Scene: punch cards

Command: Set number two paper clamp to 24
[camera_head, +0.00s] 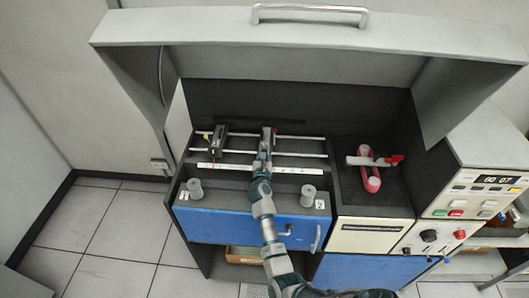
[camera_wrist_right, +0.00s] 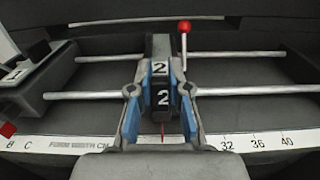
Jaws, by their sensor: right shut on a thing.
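The number two paper clamp (camera_wrist_right: 163,70) is a dark block with white "2" labels, riding on two metal rails. It also shows in the head view (camera_head: 267,133). My right gripper (camera_wrist_right: 161,97) is shut on it, with blue-padded fingers on both sides of the block. A lever with a red ball (camera_wrist_right: 184,27) stands at the clamp's right. A thin red pointer hangs below the block over the white scale (camera_wrist_right: 255,139). The numbers 32, 36 and 40 show to the right; those near the pointer are hidden by my fingers. My left gripper is not in view.
Another dark clamp (camera_head: 217,140) sits on the rails to the left. The rails (camera_head: 300,152) are bare to the right. Two grey knobs (camera_head: 308,195) stand at the front. A red-and-white part (camera_head: 369,168) lies at the right, beside a control panel (camera_head: 480,195). The raised lid (camera_head: 300,40) overhangs behind.

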